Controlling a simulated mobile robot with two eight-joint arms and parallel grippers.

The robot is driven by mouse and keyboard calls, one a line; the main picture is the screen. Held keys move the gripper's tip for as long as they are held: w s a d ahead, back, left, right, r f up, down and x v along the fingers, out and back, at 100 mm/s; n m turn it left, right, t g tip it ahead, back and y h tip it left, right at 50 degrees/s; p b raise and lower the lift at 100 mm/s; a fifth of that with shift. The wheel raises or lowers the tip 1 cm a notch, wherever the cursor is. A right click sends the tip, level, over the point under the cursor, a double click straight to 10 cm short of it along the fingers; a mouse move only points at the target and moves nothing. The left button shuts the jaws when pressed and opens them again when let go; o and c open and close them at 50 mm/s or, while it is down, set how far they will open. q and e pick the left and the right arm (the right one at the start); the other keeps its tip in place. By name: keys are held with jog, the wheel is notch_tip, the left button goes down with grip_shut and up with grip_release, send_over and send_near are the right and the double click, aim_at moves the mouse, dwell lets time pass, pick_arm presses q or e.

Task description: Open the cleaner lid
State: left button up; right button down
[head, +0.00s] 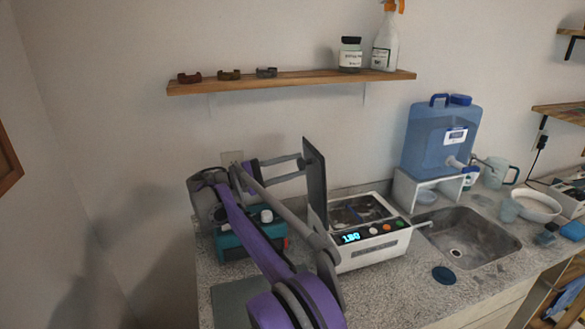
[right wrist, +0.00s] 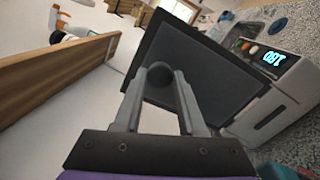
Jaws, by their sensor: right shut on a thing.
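The cleaner (head: 372,249) is a white box with a lit display and coloured buttons on its sloped front, standing on the counter left of the sink. Its dark flat lid (head: 316,188) stands raised and nearly upright at the cleaner's left side, and the open tank shows in the head view. My right gripper (head: 300,162) is at the lid's upper left face. In the right wrist view its fingers (right wrist: 162,76) are shut on a round dark knob on the lid (right wrist: 225,82). My left gripper is in neither view.
A teal device (head: 234,246) stands behind my right arm. A wooden shelf (head: 290,82) with a jar and spray bottle is on the wall above. A sink (head: 462,238) and blue water jug (head: 440,138) are to the right.

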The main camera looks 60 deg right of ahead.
jog(key=shift+c, duration=2.4)
grip_release()
jog(key=v, duration=1.1)
jog(key=shift+s+d, duration=0.1)
